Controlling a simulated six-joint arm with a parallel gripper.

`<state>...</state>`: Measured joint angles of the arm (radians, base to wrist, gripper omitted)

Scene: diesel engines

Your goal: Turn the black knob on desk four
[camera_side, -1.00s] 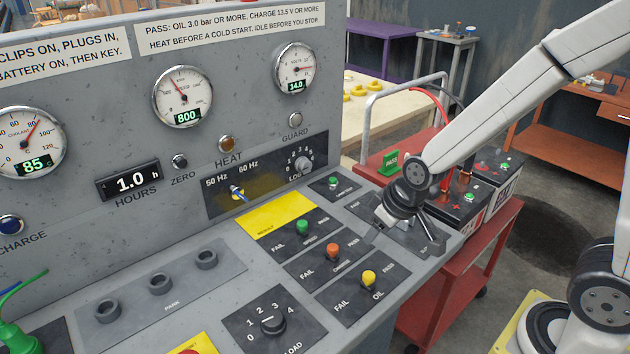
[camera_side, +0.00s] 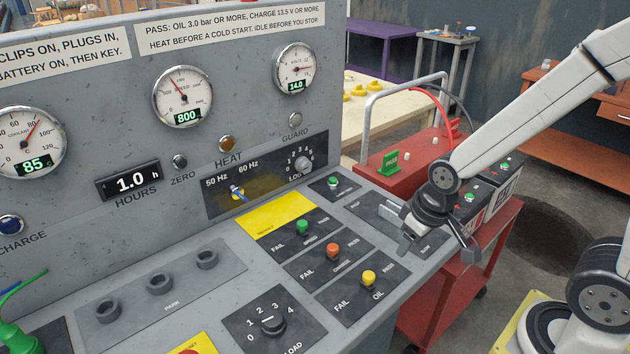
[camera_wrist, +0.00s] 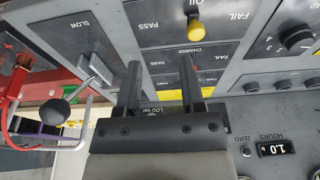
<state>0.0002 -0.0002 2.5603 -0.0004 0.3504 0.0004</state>
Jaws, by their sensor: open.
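The black knob (camera_side: 272,325), marked LOAD with a scale from 0 to 4, sits on a dark plate near the front of the grey desk (camera_side: 215,323). In the wrist view a black knob (camera_wrist: 297,40) shows at the upper right, well to the side of the fingers. My gripper (camera_side: 402,228) is open and empty above the right end of the desk, apart from the knob. Its two spread fingers also show in the wrist view (camera_wrist: 160,68). The knob's exact setting is hard to read.
Green (camera_side: 303,227), orange (camera_side: 333,250) and yellow (camera_side: 369,278) knobs stand between my gripper and the black knob. A ball-ended lever (camera_wrist: 58,110) by the SLOW plate is close to my fingers. A red cart (camera_side: 425,320) stands right of the desk.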

